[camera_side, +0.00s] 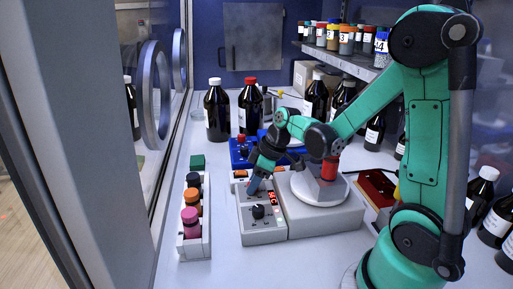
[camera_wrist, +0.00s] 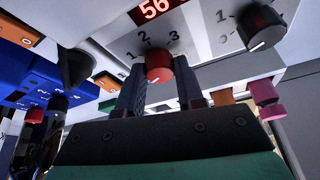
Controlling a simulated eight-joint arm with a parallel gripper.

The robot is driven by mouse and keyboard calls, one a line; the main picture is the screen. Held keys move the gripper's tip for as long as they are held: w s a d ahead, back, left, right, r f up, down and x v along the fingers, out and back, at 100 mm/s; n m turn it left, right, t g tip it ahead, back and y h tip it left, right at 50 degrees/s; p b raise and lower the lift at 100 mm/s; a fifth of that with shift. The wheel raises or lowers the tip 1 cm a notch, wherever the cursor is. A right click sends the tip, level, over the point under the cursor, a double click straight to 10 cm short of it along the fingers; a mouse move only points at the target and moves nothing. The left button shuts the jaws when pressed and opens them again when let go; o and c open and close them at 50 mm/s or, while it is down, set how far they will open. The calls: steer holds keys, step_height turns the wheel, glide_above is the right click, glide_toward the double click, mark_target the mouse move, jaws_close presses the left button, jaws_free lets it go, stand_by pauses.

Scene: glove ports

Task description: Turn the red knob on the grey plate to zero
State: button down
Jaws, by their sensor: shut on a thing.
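The red knob (camera_wrist: 158,65) sits on the grey plate (camera_wrist: 205,45) in the wrist view, with the digits 1, 2 and 3 printed around it. A short white mark shows low on its face; the rest of its scale is hidden. My gripper (camera_wrist: 159,75) is shut on the red knob, one dark finger on each side. In the side view my gripper (camera_side: 254,187) reaches down to the grey plate (camera_side: 262,235) and hides the red knob. A red lit display (camera_wrist: 153,9) reads 56.
A black knob (camera_side: 258,211) is close by on the same plate. A blue panel (camera_side: 238,155) with another red knob (camera_side: 241,140) lies behind. A rack of coloured-cap vials (camera_side: 194,246) stands left, a round white plate (camera_side: 300,194) right, bottles (camera_side: 217,112) at the back.

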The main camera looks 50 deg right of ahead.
steer(key=shift+n, duration=0.5)
steer(key=c, duration=0.5)
jaws_free()
steer(key=shift+c, duration=0.2)
steer(key=shift+v, duration=2.8)
steer(key=shift+d, duration=0.1)
